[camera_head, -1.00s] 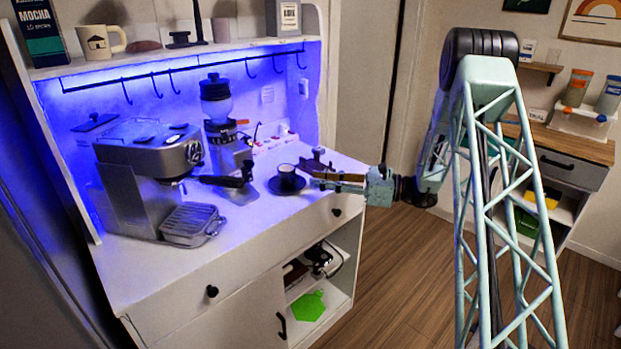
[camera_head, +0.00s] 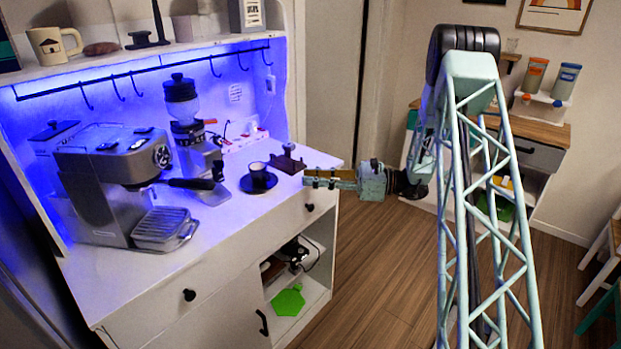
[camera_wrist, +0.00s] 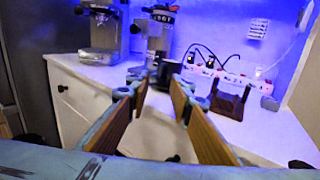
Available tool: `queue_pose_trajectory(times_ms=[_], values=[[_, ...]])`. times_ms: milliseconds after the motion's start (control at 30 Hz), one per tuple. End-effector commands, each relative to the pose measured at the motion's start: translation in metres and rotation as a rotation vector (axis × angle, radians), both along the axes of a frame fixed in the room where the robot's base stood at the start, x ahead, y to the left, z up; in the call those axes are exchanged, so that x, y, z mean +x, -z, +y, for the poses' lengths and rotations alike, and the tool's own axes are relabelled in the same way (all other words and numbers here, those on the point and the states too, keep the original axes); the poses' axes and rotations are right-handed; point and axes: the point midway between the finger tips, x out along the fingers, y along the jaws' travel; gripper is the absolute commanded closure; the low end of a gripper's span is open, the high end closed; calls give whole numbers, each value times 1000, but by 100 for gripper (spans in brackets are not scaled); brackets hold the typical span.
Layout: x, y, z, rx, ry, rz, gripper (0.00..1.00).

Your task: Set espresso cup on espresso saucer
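The dark espresso cup (camera_head: 259,172) stands upright on the dark espresso saucer (camera_head: 247,187) on the white cabinet top. The cup looks near the middle of the saucer. My gripper (camera_head: 307,178) is to the right of both, pointing at them, with a clear gap to the cup. In the wrist view my gripper (camera_wrist: 158,88) is open, its two wooden-looking fingers apart with nothing held between them. The cup (camera_wrist: 168,72) shows beyond the fingertips there; the saucer is mostly hidden.
The espresso machine (camera_head: 115,180) with its drip tray (camera_head: 165,229) and the grinder (camera_head: 190,125) stand left of the saucer. A brown tamper stand (camera_head: 287,160) is close behind my gripper. A power strip (camera_head: 243,140) lies along the back wall. Open floor lies right of the cabinet.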

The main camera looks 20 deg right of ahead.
Motion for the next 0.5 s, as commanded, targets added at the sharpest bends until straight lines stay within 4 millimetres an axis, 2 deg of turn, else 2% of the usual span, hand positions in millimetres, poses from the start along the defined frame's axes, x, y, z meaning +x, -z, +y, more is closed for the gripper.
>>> queue_pose_trajectory(times_ms=[500], values=[[-1, -4, 4, -10, -9, -4, 80]])
